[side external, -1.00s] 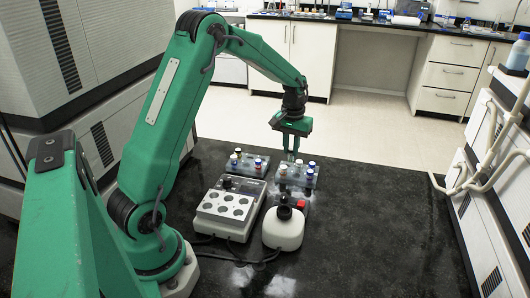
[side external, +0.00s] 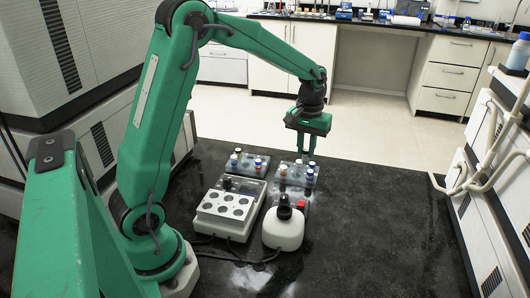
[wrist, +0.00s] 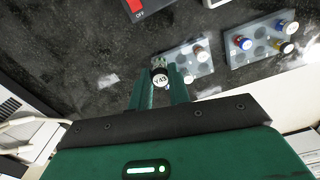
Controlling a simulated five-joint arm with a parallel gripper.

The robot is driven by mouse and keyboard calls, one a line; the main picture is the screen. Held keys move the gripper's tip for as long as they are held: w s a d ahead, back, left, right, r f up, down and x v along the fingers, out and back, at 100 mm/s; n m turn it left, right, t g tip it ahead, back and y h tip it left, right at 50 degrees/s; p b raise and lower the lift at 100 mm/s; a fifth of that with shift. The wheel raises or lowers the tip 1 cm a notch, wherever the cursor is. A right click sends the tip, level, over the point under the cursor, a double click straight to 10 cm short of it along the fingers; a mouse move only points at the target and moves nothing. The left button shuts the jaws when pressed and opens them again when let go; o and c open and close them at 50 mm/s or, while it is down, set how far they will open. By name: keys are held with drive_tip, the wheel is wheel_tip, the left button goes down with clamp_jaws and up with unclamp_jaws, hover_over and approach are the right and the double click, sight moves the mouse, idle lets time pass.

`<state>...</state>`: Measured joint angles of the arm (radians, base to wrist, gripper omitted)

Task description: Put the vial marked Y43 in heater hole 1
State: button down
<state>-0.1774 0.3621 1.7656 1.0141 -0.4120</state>
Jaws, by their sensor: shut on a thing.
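The vial marked Y43 (wrist: 160,79) has a black and white label end and shows between my fingertips in the wrist view. My gripper (wrist: 161,84) is shut on it, and it also shows in the side view (side external: 305,147). There it is above the right vial rack (side external: 292,181), at the far side of the bench. The holes look empty. Their numbers are too small to read.
A left vial rack (side external: 244,170) with several capped vials stands behind the heater. A white bottle with a black cap (side external: 283,230) stands right of the heater, near a red switch (wrist: 134,6). The bench's right side is clear.

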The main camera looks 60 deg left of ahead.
drive_tip(key=shift+s, duration=0.15)
drive_tip(key=s+d, duration=0.1)
drive_tip(key=s, duration=1.8)
drive_tip(key=shift+s+d, duration=0.2)
drive_tip(key=shift+s, duration=0.2)
drive_tip(key=shift+f, duration=0.1)
drive_tip(key=shift+f, duration=1.7)
drive_tip(key=shift+f, duration=1.25)
idle(1.2)
